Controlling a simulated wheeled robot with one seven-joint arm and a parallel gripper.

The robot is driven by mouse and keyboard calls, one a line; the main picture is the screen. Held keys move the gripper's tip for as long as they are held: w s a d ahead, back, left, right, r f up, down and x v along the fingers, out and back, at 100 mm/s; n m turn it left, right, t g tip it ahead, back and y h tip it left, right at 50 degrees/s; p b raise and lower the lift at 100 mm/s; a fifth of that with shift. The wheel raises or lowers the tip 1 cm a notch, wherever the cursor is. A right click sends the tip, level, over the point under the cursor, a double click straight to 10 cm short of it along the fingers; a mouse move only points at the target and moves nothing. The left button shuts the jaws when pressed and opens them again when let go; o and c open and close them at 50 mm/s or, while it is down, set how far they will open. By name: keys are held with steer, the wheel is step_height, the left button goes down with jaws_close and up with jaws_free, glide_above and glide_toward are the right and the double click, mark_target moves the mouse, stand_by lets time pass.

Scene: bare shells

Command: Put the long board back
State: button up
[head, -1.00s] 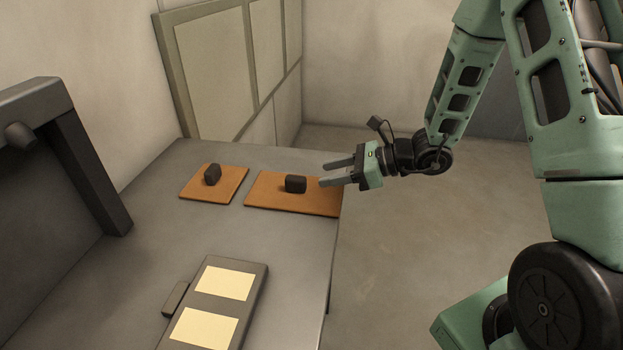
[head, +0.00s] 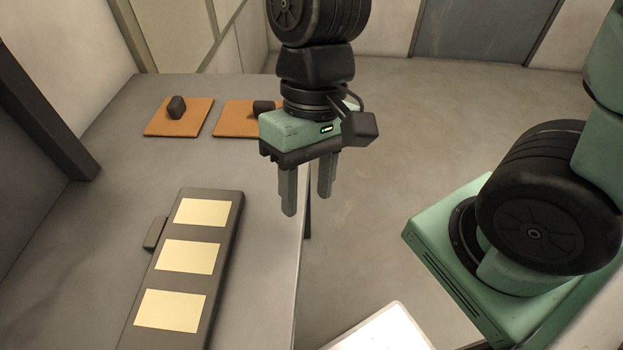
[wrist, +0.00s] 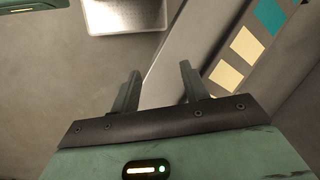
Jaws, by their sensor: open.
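Two orange-brown boards with dark knobs lie at the far end of the grey table. The shorter board (head: 160,122) is on the left and in full view. The longer board (head: 232,122) is to its right; my gripper hides its right part, and its knob (head: 263,106) just shows. My gripper (head: 307,203) points down, open and empty, above the table's right edge and nearer the camera than the boards. In the wrist view the gripper (wrist: 160,72) has nothing between its fingers, and neither board shows there.
A long dark grey case (head: 222,235) with cream panels and a side tab lies on the table; the wrist view also shows a teal panel (wrist: 270,15) on it. A pale plate (head: 375,330) is low beside my base. Bare table (head: 265,245) lies right of the case.

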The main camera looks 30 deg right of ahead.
steer(key=n+t, duration=0.1)
steer(key=n, duration=0.1)
steer(key=r+n+t+h, duration=0.1)
steer(key=s+n, duration=0.1)
steer(key=n, duration=0.1)
steer(key=shift+a+r+n+t+h, duration=0.1)
steer(key=shift+r+n+t+h, duration=0.1)
steer(key=shift+n+t+h, duration=0.15)
stand_by(0.8)
